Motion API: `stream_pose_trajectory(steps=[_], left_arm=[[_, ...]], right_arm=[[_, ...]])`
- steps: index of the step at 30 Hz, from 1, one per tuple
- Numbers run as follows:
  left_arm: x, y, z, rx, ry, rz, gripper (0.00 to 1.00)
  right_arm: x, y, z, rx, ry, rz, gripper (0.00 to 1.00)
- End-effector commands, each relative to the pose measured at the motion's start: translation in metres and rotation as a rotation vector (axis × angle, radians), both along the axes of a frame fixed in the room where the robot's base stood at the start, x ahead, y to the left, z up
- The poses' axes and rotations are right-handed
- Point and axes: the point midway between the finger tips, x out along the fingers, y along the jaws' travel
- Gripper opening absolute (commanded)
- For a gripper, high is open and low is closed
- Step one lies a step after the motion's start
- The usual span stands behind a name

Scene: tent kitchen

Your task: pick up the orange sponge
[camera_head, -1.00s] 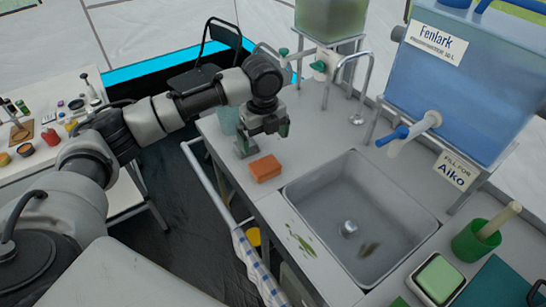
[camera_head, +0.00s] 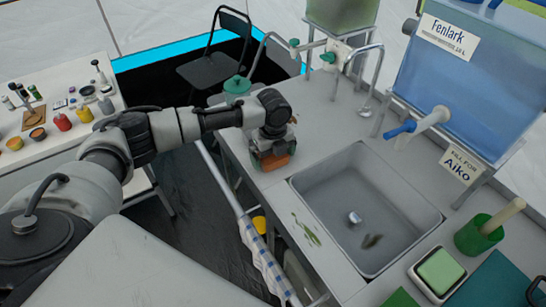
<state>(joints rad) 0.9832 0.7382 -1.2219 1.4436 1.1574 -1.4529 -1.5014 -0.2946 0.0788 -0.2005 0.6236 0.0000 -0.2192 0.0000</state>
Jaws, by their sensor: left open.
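The orange sponge (camera_head: 274,161) lies on the grey counter (camera_head: 238,147), left of the sink. My left gripper (camera_head: 273,155) is right over it, pointing down. Its dark-green fingertips are at the sponge's left and right sides, and the jaws are open. The gripper hides the top of the sponge. I cannot tell whether the fingers touch it. My right gripper is not in view.
The sink basin (camera_head: 340,205) is just right of the sponge. A teal-lidded container (camera_head: 237,88) stands behind my gripper. A rail with a checked towel (camera_head: 262,256) runs along the counter's front. A blue water tank (camera_head: 440,85) stands at the right.

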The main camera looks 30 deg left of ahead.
Motion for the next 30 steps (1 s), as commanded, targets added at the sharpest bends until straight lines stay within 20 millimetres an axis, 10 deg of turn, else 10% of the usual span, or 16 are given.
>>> stream_pose_trajectory(steps=[11, 30], left_arm=[[0.0, 0.0, 0.0, 0.0, 0.0, 0.0, 0.57], [0.001, -0.002, 0.044, -0.002, -0.003, -0.002, 0.57]], right_arm=[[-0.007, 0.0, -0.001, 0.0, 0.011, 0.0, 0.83], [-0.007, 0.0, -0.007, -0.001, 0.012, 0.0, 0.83]])
